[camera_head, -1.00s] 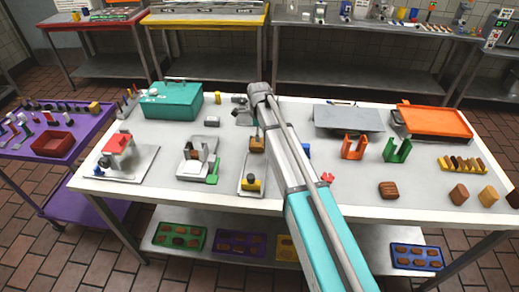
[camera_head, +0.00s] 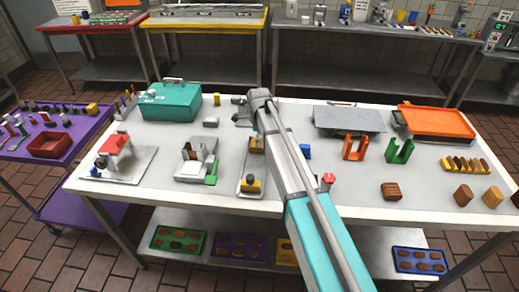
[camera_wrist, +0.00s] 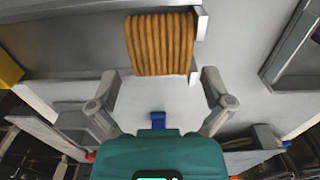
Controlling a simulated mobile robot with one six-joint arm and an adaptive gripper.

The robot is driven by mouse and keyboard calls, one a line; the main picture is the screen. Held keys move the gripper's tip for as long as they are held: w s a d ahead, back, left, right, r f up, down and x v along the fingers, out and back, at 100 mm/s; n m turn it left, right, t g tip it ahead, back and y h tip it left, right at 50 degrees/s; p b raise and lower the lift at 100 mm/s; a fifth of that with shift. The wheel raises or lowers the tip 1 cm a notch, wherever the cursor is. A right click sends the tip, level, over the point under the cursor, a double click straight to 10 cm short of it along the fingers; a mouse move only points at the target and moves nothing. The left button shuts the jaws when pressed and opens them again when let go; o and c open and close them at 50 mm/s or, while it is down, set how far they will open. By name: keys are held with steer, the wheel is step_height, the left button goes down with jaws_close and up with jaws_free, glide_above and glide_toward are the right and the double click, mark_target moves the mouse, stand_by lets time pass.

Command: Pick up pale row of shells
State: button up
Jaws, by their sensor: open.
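The row of shells (camera_wrist: 162,44) is a tan-brown ribbed block of thin upright pieces, held in a grey metal holder (camera_wrist: 75,38). In the head view the row (camera_head: 257,145) is a small brown block partly covered by my arm. My gripper (camera_wrist: 160,82) is open and empty in the wrist view. Its two fingers stand apart, on either side of the row's near end, and do not appear to touch it. In the head view the fingers are mostly hidden behind my wrist.
The holder's grey rails stand close beside the row. A teal box (camera_head: 170,100) stands behind left. Orange (camera_head: 354,147) and green (camera_head: 400,151) stands and several brown shells are at right.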

steer(key=shift+f+b, duration=1.3)
steer(key=shift+f, duration=0.25)
steer(key=c, duration=0.9)
steer(key=shift+r, duration=0.15)
step_height(320, 180, up, 18)
steer(key=p, duration=1.8)
